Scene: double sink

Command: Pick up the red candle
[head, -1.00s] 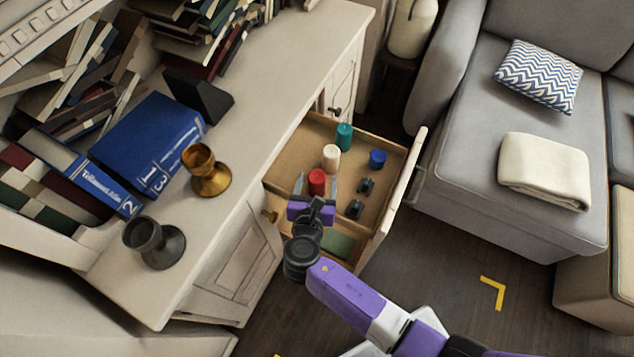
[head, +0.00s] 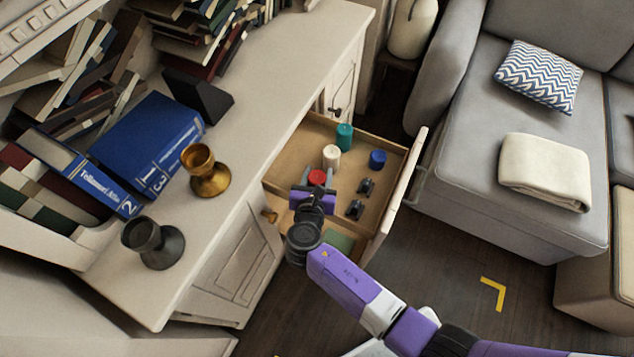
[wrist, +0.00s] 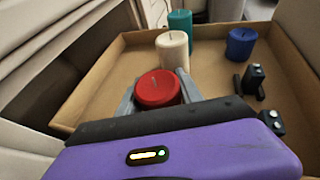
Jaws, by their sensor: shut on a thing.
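The red candle (head: 317,177) stands in the open drawer (head: 288,160), on its near left side. In the wrist view the red candle (wrist: 157,88) sits between my two grey fingers, with its round top showing and its lower part hidden by my purple gripper body. My gripper (head: 318,180) is shut on the red candle, one finger on each side. My gripper (wrist: 158,90) reaches in from above the drawer's near side. I cannot tell whether the candle's base touches the drawer floor.
A white candle (head: 331,155) stands just behind the red one. A teal candle (head: 344,137), a blue candle (head: 377,159) and small black objects (head: 355,209) share the drawer. The drawer front (head: 404,190) is at right, near a grey sofa (head: 470,140). Goblets (head: 206,172) stand on the cabinet.

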